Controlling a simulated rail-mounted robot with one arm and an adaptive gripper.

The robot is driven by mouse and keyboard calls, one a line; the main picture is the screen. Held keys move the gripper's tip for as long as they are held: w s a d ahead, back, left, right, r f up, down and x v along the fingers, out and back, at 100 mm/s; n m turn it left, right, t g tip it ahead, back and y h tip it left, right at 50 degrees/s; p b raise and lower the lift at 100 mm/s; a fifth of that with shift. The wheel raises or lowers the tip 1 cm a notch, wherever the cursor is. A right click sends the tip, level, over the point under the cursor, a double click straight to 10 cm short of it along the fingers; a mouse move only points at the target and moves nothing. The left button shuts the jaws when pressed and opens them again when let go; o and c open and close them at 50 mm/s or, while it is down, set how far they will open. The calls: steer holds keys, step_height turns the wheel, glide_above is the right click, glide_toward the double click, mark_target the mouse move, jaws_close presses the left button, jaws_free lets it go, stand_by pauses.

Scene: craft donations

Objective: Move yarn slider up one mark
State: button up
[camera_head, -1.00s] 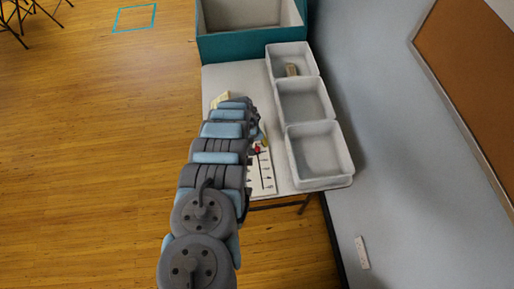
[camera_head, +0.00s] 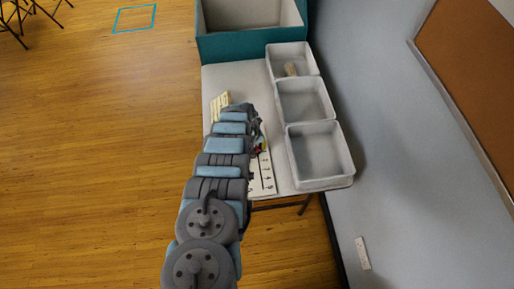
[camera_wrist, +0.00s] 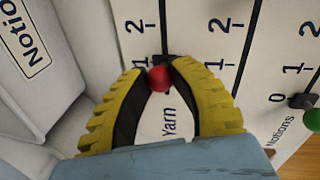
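The slider board (camera_head: 263,178) lies on the table, partly under my arm in the head view. In the wrist view the red yarn knob (camera_wrist: 160,78) sits on a dark vertical track above the word "Yarn". It is near the mark "1", whose numeral is partly covered by a finger; the "2" is farther up. My gripper (camera_wrist: 161,70), with yellow-backed dark fingers, has its tips closed in on both sides of the red knob, apparently touching it. The fingers hide the lower part of the yarn scale.
A middle track (camera_wrist: 245,45) runs to the right of the yarn track. A green knob (camera_wrist: 313,120) is at the far right, by "Notions". Grey bins (camera_head: 318,155) line the table's right side, one holding a small tan object (camera_head: 291,70). A teal box (camera_head: 252,45) stands behind.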

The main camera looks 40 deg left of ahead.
mark_target(260, 161)
jaws_close()
steer(key=shift+s+d+r+p, duration=0.1)
steer(key=shift+p, duration=0.2)
steer(key=shift+s+d+r+p, duration=0.2)
steer(key=shift+s+d+p, duration=0.4)
steer(key=shift+p, duration=0.65)
steer(key=shift+s+d+p, duration=0.35)
steer(key=shift+d+p, duration=0.25)
steer(key=shift+p, duration=0.35)
steer(key=shift+s+d+f+p, duration=0.25)
steer(key=shift+d+p, duration=0.05)
steer(key=shift+d, duration=0.05)
steer(key=shift+f, duration=0.1)
